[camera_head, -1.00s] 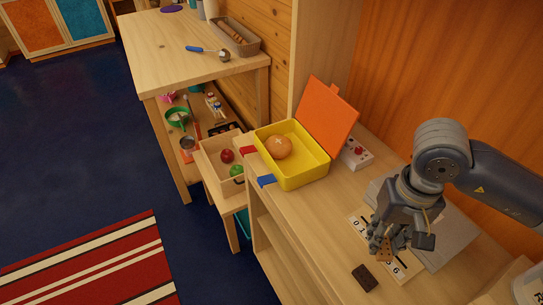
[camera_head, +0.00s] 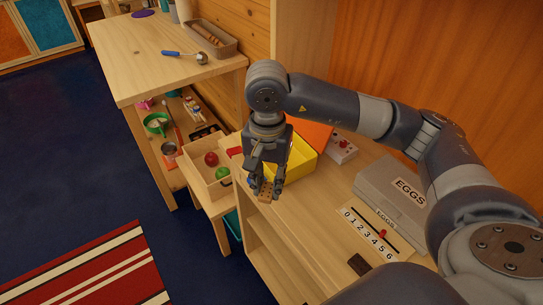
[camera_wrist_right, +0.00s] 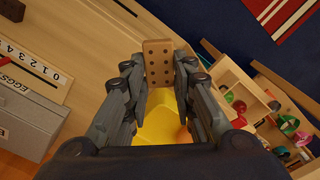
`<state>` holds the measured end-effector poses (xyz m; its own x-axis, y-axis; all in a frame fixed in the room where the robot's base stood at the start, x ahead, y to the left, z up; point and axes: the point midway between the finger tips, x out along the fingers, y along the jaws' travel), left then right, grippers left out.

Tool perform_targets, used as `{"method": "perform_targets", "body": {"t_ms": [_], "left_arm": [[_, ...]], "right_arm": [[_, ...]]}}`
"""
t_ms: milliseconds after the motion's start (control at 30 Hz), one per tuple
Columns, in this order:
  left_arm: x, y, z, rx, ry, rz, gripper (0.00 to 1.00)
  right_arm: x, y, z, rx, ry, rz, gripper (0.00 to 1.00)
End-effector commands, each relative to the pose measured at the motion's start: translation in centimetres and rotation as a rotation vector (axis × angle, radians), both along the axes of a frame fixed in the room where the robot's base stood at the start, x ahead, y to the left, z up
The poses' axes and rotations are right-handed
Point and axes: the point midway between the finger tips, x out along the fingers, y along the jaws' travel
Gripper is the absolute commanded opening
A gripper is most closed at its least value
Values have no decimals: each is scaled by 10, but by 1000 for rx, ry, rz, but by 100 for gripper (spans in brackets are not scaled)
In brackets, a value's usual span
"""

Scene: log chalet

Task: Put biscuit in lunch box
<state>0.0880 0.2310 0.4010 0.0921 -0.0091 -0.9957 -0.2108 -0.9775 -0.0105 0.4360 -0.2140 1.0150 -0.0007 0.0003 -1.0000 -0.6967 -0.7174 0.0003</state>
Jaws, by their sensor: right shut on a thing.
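My right gripper (camera_head: 266,182) is shut on a tan biscuit (camera_head: 267,193) with rows of dark holes. In the right wrist view the biscuit (camera_wrist_right: 158,62) stands between the fingertips. The yellow lunch box (camera_head: 302,161) with its open orange lid (camera_head: 318,133) is on the low shelf top, partly hidden behind the gripper. The gripper is by the box's near left side; the biscuit looks above the box edge but I cannot tell how high. In the right wrist view the yellow box (camera_wrist_right: 160,125) lies below, with part of an orange-brown bun (camera_wrist_right: 184,134) in it. My left gripper is not in view.
A dark brown block (camera_head: 359,264) and a number strip (camera_head: 368,232) lie on the shelf top. A grey EGGS carton (camera_head: 385,186) and a white box with red knobs (camera_head: 341,148) stand near the wall. A wooden drawer (camera_head: 224,193) holds a red and a green fruit.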

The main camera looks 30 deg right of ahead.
Motion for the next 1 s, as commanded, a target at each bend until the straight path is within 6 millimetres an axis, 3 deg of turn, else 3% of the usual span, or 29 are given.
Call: {"method": "perform_targets", "body": {"t_ms": [500, 1000], "left_arm": [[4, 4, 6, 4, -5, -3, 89], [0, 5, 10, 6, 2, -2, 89]], "right_arm": [[62, -48, 18, -1, 0, -1111, 15], [96, -98, 27, -3, -1, -2096, 15]]}}
